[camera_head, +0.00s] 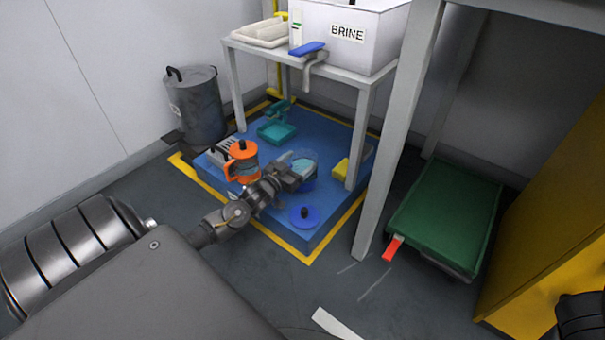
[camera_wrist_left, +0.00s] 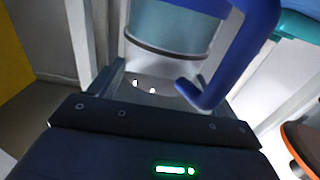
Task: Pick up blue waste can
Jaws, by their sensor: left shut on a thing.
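The blue waste can (camera_head: 303,160) stands on the blue platform, with a clear, pale blue body. In the left wrist view its see-through body (camera_wrist_left: 170,28) and blue handle (camera_wrist_left: 236,62) fill the upper part. My left gripper (camera_head: 292,174) is at the near left side of the can and is shut on it. The fingertips are partly hidden, so the exact grip spot is unclear.
A blue lid (camera_head: 304,217) lies in front. A teal scoop (camera_head: 277,131) and a yellow block (camera_head: 342,168) are nearby. A table leg (camera_head: 357,150) rises to the right.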

